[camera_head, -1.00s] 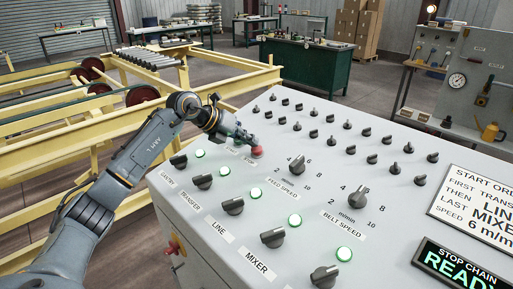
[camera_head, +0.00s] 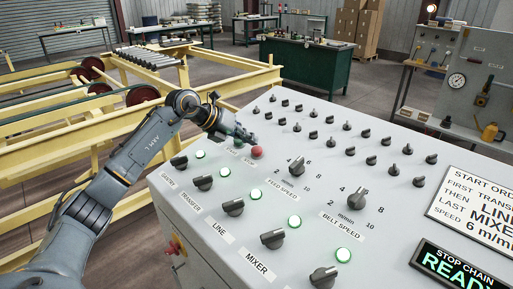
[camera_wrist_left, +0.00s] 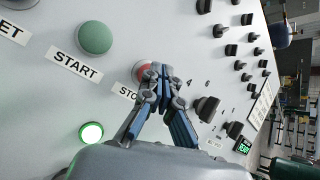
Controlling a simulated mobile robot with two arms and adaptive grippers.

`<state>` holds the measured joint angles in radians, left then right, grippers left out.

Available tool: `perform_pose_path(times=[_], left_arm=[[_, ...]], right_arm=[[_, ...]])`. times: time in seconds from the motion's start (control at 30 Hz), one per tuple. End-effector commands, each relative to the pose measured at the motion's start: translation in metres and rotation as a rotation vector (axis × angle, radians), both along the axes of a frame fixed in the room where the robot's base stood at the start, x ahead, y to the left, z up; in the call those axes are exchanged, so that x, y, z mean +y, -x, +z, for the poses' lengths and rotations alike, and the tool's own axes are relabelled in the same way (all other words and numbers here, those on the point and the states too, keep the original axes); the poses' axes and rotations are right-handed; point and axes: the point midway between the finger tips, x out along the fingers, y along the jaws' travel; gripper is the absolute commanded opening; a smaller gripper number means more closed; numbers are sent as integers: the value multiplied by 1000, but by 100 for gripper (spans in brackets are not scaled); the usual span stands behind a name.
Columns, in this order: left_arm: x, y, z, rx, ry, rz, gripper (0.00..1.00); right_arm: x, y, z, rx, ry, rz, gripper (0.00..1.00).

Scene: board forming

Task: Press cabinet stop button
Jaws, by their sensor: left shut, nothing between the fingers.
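The red stop button (camera_head: 257,152) sits on the sloped grey cabinet panel (camera_head: 330,170), beside a label partly covered by my arm. It also shows in the left wrist view (camera_wrist_left: 144,70), partly hidden behind my fingertips, next to a label reading "STO". My left gripper (camera_head: 252,141) is shut and empty, with its fingertips at the button's upper edge in the head view. In the left wrist view the closed fingertips (camera_wrist_left: 158,72) overlap the button; I cannot tell whether they touch it. My right gripper is not in view.
A green start button (camera_wrist_left: 95,38) sits beside the stop button. Several black knobs and lit green lamps cover the panel, including the feed speed knob (camera_head: 297,165) close by. A display (camera_head: 460,266) reads "STOP CHAIN READY". Yellow frames (camera_head: 60,150) stand left of the cabinet.

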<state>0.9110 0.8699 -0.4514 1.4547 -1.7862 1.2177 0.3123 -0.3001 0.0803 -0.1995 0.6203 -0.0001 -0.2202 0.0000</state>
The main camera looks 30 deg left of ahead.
Motion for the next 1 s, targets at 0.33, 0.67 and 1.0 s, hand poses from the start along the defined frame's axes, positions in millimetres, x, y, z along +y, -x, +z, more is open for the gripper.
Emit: perform_pose_path(times=[0.33,0.67,1.0], left_arm=[[2,4,21,-2,0,0,0],[5,12,52,-1,-1,0,0],[5,14,58,0,0,0,0]], right_arm=[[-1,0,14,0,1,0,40],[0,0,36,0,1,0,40],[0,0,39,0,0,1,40]])
